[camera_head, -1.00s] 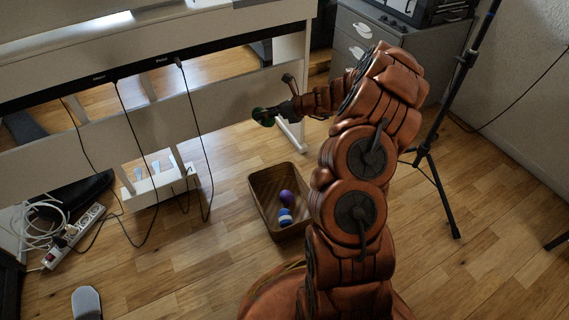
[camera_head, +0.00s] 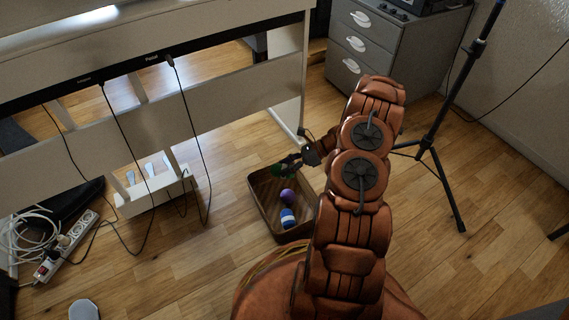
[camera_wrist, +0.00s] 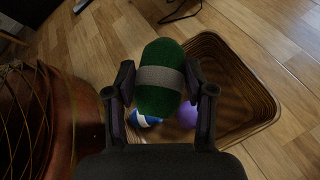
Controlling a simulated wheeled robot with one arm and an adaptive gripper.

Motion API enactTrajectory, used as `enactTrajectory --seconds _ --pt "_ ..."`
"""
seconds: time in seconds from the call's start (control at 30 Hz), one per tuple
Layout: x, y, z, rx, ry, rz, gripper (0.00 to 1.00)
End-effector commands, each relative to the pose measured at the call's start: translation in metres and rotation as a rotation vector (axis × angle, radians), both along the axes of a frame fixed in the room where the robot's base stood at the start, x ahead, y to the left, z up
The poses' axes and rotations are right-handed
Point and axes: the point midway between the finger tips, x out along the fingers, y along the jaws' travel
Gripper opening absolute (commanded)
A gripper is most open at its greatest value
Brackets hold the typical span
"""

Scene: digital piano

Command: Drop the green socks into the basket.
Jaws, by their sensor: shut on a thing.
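The green socks (camera_wrist: 160,52) are a rolled green bundle with a grey band. My gripper (camera_wrist: 161,95) is shut on them, one finger on each side. In the head view my gripper (camera_head: 287,165) and the green socks (camera_head: 277,170) are over the far end of the brown basket (camera_head: 262,222). The basket's rim also shows in the wrist view (camera_wrist: 262,75), below and around the bundle. Whether the socks touch the basket is hard to tell.
A purple ball-like bundle (camera_head: 287,196) and a blue and white one (camera_head: 288,218) lie in the basket. The white piano frame (camera_head: 225,105) stands behind it. A black tripod stand (camera_head: 440,170) is at right. A power strip (camera_head: 66,246) lies at left.

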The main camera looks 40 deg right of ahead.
Motion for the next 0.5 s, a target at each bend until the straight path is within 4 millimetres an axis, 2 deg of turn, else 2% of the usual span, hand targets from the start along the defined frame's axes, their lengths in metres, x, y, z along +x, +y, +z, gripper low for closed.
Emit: enactTrajectory --seconds 0.17,0.5 --pt "-0.002 -0.004 -0.012 -0.001 0.000 -0.009 0.21" --pt "-0.001 -0.004 -0.047 -0.001 0.001 -0.010 0.21"
